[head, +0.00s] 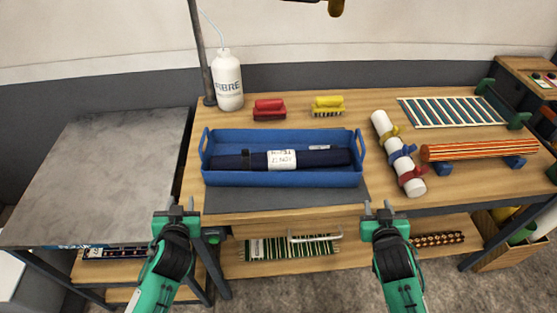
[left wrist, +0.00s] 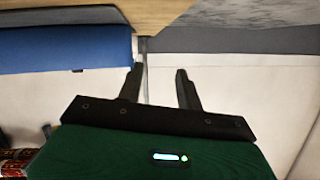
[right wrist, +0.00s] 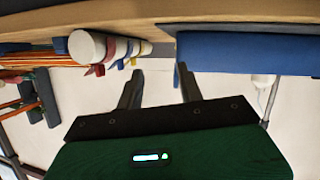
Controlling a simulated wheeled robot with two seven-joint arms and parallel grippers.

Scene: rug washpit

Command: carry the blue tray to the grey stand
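The blue tray (head: 225,179) sits on the wooden table, with a handle at each short end. A dark rolled bundle with a white label (head: 282,159) lies in it. The grey stand (head: 100,170) has a bare flat top and is left of the table. My left gripper (head: 176,205) is open and empty, in front of the tray's left side and apart from it. My right gripper (head: 379,207) is open and empty, in front of the tray's right side, also apart. The tray also shows in the left wrist view (left wrist: 65,48) and the right wrist view (right wrist: 245,52).
A white bottle (head: 228,82) and a pole (head: 201,50) stand behind the tray's left end. Red (head: 269,109) and yellow (head: 328,106) brushes lie behind the tray. A white roll with coloured clips (head: 398,152) lies close to its right. A drawer handle (head: 315,238) juts out below.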

